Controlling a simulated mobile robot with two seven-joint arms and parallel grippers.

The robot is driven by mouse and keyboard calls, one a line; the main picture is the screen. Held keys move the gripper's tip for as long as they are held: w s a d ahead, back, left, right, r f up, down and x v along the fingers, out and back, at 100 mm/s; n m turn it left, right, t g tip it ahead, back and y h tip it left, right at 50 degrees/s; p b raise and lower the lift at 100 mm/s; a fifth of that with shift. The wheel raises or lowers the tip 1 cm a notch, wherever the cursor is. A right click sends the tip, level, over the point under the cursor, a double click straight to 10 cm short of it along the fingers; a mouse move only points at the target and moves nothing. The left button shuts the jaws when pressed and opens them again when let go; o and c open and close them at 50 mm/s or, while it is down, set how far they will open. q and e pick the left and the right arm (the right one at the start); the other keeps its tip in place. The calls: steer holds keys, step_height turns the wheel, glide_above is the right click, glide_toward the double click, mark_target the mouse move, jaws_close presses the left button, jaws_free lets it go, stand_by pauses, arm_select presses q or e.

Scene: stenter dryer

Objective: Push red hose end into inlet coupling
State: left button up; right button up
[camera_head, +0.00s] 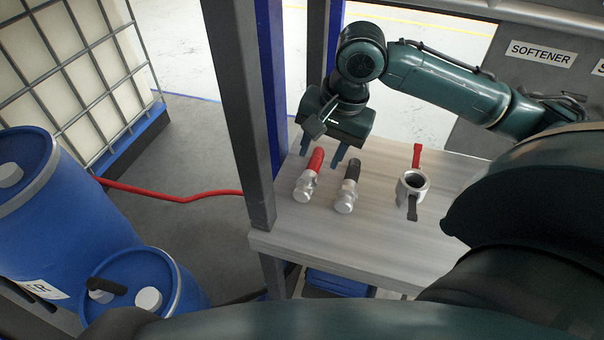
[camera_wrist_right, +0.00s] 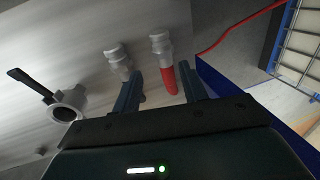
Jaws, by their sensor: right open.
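The red hose end (camera_head: 306,182), a red sleeve with a silver fitting, lies on the grey table (camera_head: 300,238). A black hose end (camera_head: 346,196) with a similar fitting lies to its right. The inlet coupling (camera_head: 413,183), a silver ring with a red and a black lever, is farther right on the table. My right gripper (camera_head: 321,152) is open at the rear of the red hose end. In the right wrist view the red sleeve (camera_wrist_right: 170,80) shows between the spread fingers, nearer the right one; contact cannot be told. My left gripper is out of view.
A dark post (camera_head: 238,110) rises at the table's left edge. Blue drums (camera_head: 60,200) and a caged white tank (camera_head: 75,60) stand at left. A red hose (camera_head: 170,196) runs along the floor. The table between the black hose end and the coupling is clear.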

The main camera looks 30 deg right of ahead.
glide_above(306, 185)
steer(key=s+d, duration=0.1)
steer(key=d, duration=0.1)
steer(key=x, duration=0.4)
steer(key=shift+s+f, duration=0.35)
steer(key=shift+s, duration=0.05)
steer(key=shift+a+x, duration=0.15)
steer(key=shift+x, duration=1.3)
steer(key=shift+a+x, duration=0.15)
steer(key=shift+x, duration=1.3)
steer(key=shift+c, duration=0.3)
steer(key=shift+r, duration=0.1)
steer(key=c, duration=0.8)
